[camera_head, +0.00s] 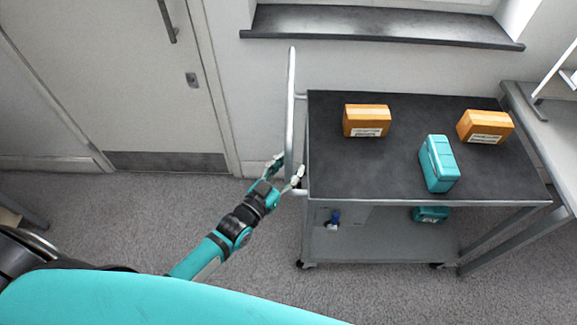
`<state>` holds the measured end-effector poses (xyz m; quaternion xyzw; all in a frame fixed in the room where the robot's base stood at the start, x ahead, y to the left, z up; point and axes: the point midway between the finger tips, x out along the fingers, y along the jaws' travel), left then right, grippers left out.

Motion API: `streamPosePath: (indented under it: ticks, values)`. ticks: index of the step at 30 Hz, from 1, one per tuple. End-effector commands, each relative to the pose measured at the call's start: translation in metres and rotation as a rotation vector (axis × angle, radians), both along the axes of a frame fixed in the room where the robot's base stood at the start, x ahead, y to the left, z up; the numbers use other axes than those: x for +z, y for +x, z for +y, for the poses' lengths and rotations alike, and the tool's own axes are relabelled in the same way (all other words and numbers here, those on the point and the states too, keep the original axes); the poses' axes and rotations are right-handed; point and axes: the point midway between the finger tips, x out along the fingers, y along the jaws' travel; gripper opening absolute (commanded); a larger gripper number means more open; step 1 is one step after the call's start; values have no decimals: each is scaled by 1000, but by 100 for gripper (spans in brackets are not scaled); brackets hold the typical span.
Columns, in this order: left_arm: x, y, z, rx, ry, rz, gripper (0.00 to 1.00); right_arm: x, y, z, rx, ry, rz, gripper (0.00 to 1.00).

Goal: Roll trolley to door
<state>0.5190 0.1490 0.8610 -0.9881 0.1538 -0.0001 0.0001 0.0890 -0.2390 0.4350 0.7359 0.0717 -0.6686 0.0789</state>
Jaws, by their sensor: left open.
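The trolley (400,180) is grey with a dark top shelf and a lower shelf. Its upright push handle (290,110) is on its left side. My left gripper (286,168) is open at the lower end of this handle, with its fingers on either side of the bar; I cannot tell whether they touch it. The white door (110,80) is at the upper left, closed, with a dark pull handle and a grey kick plate. My right gripper is out of view.
Two orange boxes (366,121) (484,127) and a teal case (439,163) stand on the top shelf. Another teal case (430,214) and a small blue item (334,217) are on the lower shelf. A grey table (545,135) stands close at the right. The carpet before the door is clear.

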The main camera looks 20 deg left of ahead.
Motion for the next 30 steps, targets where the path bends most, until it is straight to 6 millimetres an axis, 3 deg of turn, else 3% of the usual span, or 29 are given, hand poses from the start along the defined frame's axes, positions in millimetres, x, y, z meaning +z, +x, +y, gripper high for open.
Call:
streamPosePath:
  ticks: [7, 17, 30]
  values:
    - [-1, 0, 0, 0, 0, 1, 42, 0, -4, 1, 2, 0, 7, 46]
    - [0, 0, 0, 0, 0, 1, 0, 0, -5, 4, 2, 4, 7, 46]
    - [-1, -1, 0, -1, 1, 2, 0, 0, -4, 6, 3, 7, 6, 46]
